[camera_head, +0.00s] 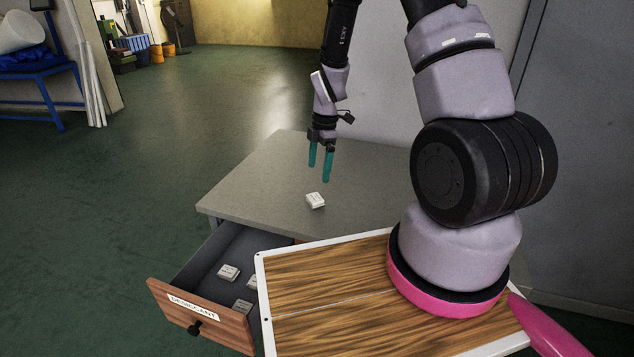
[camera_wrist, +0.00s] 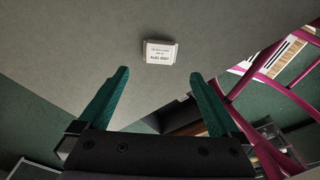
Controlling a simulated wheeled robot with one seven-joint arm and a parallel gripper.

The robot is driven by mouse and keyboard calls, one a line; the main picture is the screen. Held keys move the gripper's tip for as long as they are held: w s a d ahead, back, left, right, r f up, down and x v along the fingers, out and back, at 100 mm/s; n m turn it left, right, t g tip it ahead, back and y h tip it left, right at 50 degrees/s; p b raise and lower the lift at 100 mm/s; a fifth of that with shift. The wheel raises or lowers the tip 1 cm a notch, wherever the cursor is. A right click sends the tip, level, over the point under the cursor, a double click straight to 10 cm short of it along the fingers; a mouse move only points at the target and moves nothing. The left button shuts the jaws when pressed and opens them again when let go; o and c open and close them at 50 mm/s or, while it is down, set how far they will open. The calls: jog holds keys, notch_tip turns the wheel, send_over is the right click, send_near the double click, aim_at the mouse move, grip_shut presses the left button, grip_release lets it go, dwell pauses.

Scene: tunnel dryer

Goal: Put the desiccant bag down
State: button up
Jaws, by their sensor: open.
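A small white desiccant bag (camera_head: 315,200) with dark print lies on the grey table top (camera_head: 250,185), near its front edge. It also shows in the wrist view (camera_wrist: 160,52), lying flat on the grey surface beyond the fingertips. My gripper (camera_head: 321,163) has teal fingers and hangs above the table, apart from the bag. In the wrist view my gripper (camera_wrist: 157,82) is open, with nothing between its fingers. More white bags (camera_head: 228,272) lie in the open drawer (camera_head: 200,318), which has a wooden front and a label reading desiccant.
The drawer juts out below the table's front edge. Much of the table top around the bag is clear. A grey wall (camera_head: 590,150) borders the right side.

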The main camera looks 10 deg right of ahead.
jog(key=s+d+r+m+t, duration=0.15)
jog(key=r+m, duration=0.35)
jog(key=r, duration=0.7)
jog(key=s+d+r+m+t, duration=0.1)
jog(key=s+r+m+t, duration=0.3)
jog(key=r, duration=0.8)
jog(key=s+d+r+m+t, duration=0.2)
jog(key=s+r+m, duration=1.3)
jog(key=shift+y, duration=0.3)
jog(key=shift+r, duration=0.1)
